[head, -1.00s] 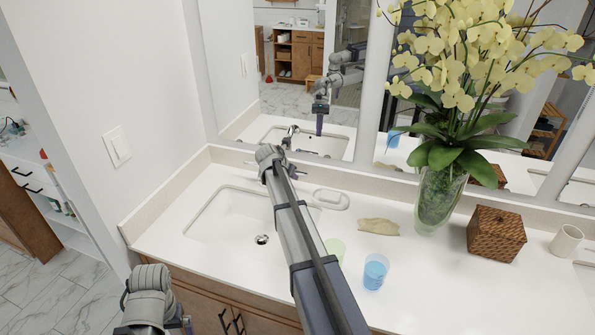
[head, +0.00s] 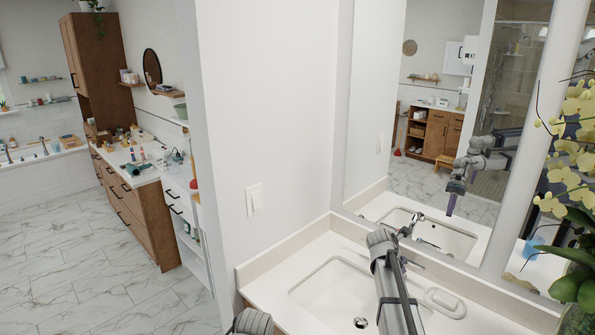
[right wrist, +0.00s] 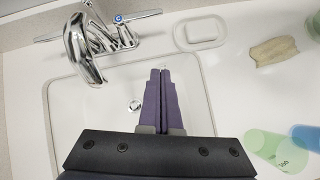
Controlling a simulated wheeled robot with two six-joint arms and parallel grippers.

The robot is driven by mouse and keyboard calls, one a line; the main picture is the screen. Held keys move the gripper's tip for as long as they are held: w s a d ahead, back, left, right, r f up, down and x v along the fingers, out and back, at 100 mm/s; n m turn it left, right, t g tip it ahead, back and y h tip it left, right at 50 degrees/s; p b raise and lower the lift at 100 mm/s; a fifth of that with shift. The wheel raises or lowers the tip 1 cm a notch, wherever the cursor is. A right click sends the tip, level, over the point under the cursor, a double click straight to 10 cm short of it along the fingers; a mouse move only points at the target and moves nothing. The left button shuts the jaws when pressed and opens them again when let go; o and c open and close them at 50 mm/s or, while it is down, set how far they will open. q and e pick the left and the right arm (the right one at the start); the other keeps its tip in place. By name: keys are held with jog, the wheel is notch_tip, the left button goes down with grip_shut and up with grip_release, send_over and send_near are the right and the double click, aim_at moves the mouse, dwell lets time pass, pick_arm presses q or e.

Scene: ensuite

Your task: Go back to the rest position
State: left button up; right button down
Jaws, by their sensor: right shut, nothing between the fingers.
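My right arm (head: 393,290) rises from the bottom of the head view and reaches over the sink basin (head: 318,290). My right gripper (right wrist: 161,72) shows in the right wrist view, its two purple fingers shut together and empty above the basin. In the head view, the wrist mostly hides the gripper; the mirror (head: 430,120) reflects the arm. Only a grey part of my left arm (head: 252,322) shows at the bottom edge; its gripper is out of view.
A soap dish (head: 445,302), folded cloth (right wrist: 273,52), green cup (right wrist: 268,148) and blue cup (right wrist: 308,136) are right of the basin. A wall with a switch (head: 255,200) stands left of the counter. Open marble floor (head: 80,270) lies further left, before a wooden cabinet (head: 135,200).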

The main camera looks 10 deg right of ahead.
jog(key=s+a+f+m+g+y+b, duration=0.1)
jog(key=s+a+f+m+g+y, duration=0.1)
jog(key=s+a+m, duration=0.7)
jog(key=s+a+f+m+g+y+b, duration=0.1)
jog(key=s+a+f+m, duration=0.4)
jog(key=s+a, duration=1.7)
jog(key=a+m+g+y, duration=0.1)
jog(key=a+m+y, duration=0.1)
jog(key=a+m, duration=0.2)
jog(key=shift+a+m, duration=0.25)
jog(key=shift+m, duration=0.15)
jog(key=shift+f, duration=0.1)
